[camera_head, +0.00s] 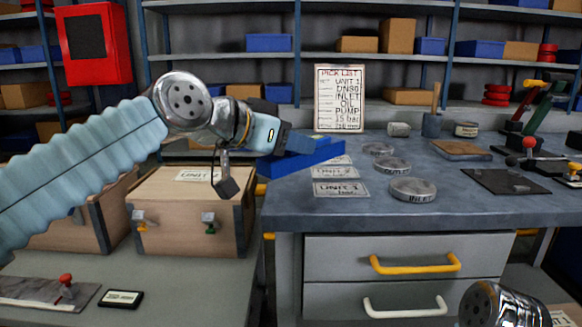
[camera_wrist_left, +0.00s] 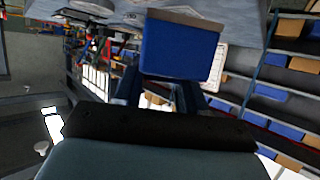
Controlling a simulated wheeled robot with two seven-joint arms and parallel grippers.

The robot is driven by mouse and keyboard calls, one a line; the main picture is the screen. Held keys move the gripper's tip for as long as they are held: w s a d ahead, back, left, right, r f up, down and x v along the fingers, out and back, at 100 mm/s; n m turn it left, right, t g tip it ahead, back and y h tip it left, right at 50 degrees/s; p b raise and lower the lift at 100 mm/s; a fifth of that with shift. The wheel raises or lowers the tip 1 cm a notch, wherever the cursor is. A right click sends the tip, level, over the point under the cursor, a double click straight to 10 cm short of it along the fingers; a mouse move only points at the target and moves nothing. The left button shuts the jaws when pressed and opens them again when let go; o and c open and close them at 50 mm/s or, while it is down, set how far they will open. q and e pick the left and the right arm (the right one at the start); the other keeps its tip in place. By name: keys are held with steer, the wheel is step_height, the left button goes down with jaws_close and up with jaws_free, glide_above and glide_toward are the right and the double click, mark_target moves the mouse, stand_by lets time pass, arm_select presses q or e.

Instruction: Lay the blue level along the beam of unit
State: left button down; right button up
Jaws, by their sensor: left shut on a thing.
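My left gripper (camera_head: 287,143) is shut on the blue level (camera_head: 306,159), a long blue bar over the left back part of the grey workbench (camera_head: 300,208). In the head view the bar partly covers paper cards on the bench; I cannot tell whether it touches the bench top. In the left wrist view the level (camera_wrist_left: 180,50) shows as a broad blue block between the fingers. A wooden crate (camera_head: 180,206) with a "UNIT" label stands below and left of the gripper. I cannot make out a beam. My right gripper is out of view.
A pick list sign (camera_head: 339,98) stands at the bench's back. Several round metal discs, one of them a front disc (camera_head: 413,189), lie right of the cards. A dark mat (camera_head: 507,182) and a wooden board (camera_head: 461,150) are farther right. Drawers with a yellow handle (camera_head: 414,265) are below.

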mark_target(291, 168)
arm_select(q)
steer(key=f, duration=0.2)
steer(key=w+f+b, duration=0.1)
steer(key=f, duration=0.1)
steer(key=shift+f, duration=0.15)
steer(key=shift+f+b, duration=0.1)
steer(key=shift+b, duration=0.2)
steer(key=shift+f+b, duration=0.35)
steer(key=shift+f, duration=0.05)
steer(key=c, duration=0.6)
jaws_free()
steer(key=shift+c, duration=0.2)
